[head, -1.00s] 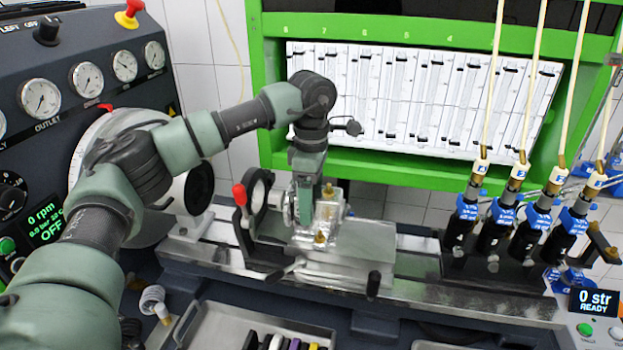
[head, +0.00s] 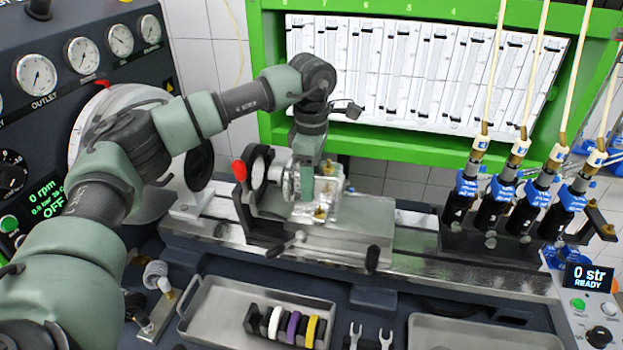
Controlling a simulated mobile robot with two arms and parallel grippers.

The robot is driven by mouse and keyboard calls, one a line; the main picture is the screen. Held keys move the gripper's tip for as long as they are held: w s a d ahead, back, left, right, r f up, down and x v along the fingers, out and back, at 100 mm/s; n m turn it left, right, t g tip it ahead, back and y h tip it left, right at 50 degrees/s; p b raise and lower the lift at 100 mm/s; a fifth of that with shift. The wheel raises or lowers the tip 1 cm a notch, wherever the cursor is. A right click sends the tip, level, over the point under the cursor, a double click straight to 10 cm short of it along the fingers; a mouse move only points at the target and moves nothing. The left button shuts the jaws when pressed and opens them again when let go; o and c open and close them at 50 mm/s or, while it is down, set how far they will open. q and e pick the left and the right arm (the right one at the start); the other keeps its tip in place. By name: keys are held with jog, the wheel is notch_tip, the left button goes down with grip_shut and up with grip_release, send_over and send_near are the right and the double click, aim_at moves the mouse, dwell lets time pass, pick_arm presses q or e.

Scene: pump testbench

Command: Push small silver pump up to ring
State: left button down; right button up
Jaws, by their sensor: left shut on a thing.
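The small silver pump (head: 326,187), with brass fittings, sits on the bench slide to the right of the ring. The black ring (head: 257,170) stands upright on its holder, beside a red-knobbed lever. A round flange on the pump's left side faces the ring, and a gap shows between them. My left gripper (head: 303,190) points down at the pump's left part and is shut on the pump. Its fingertips are partly hidden among the pump's parts. My right gripper is not in view.
A tray (head: 205,305) with coloured rings lies in front of the bench. Several black and blue injectors (head: 463,200) with hoses stand on the right. A gauge panel (head: 85,55) is on the left and a green frame (head: 395,170) behind. The bench rail (head: 415,262) is clear right of the slide.

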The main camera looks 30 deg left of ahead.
aim_at(277, 167)
pick_arm(q)
jog(key=shift+a, duration=0.15)
jog(key=shift+s+a, duration=0.2)
jog(key=shift+a, duration=0.3)
jog(key=shift+s+a, duration=0.15)
jog(key=shift+a, duration=0.3)
jog(key=shift+a, duration=0.15)
jog(key=shift+s+a, duration=0.25)
jog(key=shift+a, duration=0.75)
jog(key=shift+a, duration=0.1)
jog(key=shift+s+a, duration=0.25)
jog(key=shift+a, duration=0.5)
jog(key=shift+a, duration=0.15)
dwell(0.3)
jog(key=shift+s+a, duration=0.15)
jog(key=shift+a, duration=0.3)
